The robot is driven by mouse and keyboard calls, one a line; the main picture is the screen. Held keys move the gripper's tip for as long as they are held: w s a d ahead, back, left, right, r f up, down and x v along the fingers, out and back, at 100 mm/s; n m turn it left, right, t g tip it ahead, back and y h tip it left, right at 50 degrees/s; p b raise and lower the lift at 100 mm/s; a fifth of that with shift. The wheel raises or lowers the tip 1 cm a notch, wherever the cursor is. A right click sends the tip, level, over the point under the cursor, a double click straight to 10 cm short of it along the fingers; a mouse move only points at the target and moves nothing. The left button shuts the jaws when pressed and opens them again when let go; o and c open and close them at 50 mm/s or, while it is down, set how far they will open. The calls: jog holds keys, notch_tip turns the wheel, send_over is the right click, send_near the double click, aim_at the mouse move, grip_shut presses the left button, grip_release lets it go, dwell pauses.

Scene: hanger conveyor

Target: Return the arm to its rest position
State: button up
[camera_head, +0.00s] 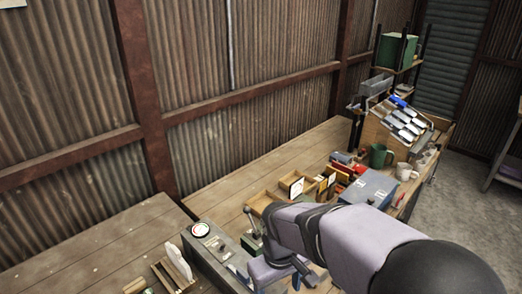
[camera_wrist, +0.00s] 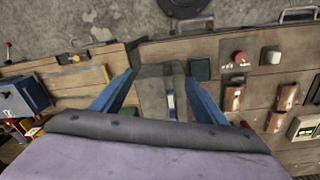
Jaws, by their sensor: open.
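My arm (camera_head: 365,245) reaches in from the lower right of the head view, over the workbench (camera_head: 265,160). Its purple-grey links and dark joints hide part of the bench. In the wrist view my gripper (camera_wrist: 160,80) shows two blue fingers spread apart, so it is open, with nothing held between them. Below and between the fingers lies a grey metal piece (camera_wrist: 158,72) on the bench; its height below the fingers is unclear. In the head view the fingers are largely hidden behind the arm.
A blue-grey box (camera_head: 368,190), a green mug (camera_head: 380,156) and open wooden trays (camera_head: 262,200) sit on the bench near my arm. A slanted rack (camera_head: 400,125) stands farther back. In the wrist view a red button (camera_wrist: 240,57) is right.

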jog(key=s+d+m+p, duration=0.2)
jog(key=s+d+m, duration=0.3)
jog(key=s+d, duration=0.45)
notch_tip(320, 180, down, 24)
jog(key=d+b, duration=0.1)
jog(key=b, duration=2.2)
jog(key=shift+r+m, duration=0.15)
jog(key=shift+m, duration=0.15)
jog(key=shift+d, duration=0.1)
